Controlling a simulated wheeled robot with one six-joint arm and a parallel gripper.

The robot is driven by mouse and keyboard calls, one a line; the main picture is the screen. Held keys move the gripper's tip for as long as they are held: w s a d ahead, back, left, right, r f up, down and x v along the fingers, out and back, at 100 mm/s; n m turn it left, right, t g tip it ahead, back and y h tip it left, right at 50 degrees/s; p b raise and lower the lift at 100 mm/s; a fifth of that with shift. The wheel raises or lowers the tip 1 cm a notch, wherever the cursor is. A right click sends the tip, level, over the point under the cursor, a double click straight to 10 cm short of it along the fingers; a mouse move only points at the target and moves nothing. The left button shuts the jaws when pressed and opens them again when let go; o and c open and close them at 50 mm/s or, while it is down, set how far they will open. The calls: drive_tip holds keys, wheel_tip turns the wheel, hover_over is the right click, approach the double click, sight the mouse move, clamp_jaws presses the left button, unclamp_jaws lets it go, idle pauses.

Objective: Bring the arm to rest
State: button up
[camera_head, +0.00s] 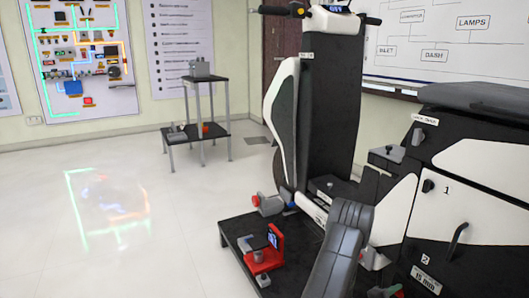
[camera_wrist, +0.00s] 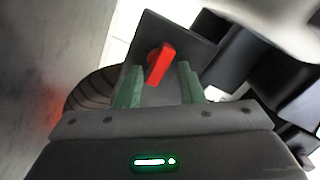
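My gripper (camera_wrist: 160,82) shows in the wrist view with its two green fingers spread apart. It is open. A red handle (camera_wrist: 160,63) on a dark square plate (camera_wrist: 176,40) appears between and beyond the fingertips, with a gap on each side. No grasp on it shows. I cannot make out my gripper in the head view. The black and white rig (camera_head: 330,100) with handlebars stands right of centre in the head view.
A low black platform (camera_head: 232,238) bears a red stand (camera_head: 275,246) and small grey parts. A black two-level table (camera_head: 218,131) stands at the back. A cabinet-like unit (camera_head: 480,195) is at the right. The floor (camera_head: 180,235) at left is open, with a glowing outline on it.

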drive_tip(key=shift+w+a+r+n, duration=0.1)
drive_tip(key=shift+n, duration=1.05)
drive_tip(key=shift+w+r+n, duration=0.1)
drive_tip(key=shift+n, duration=1.05)
drive_tip(key=shift+r, duration=0.1)
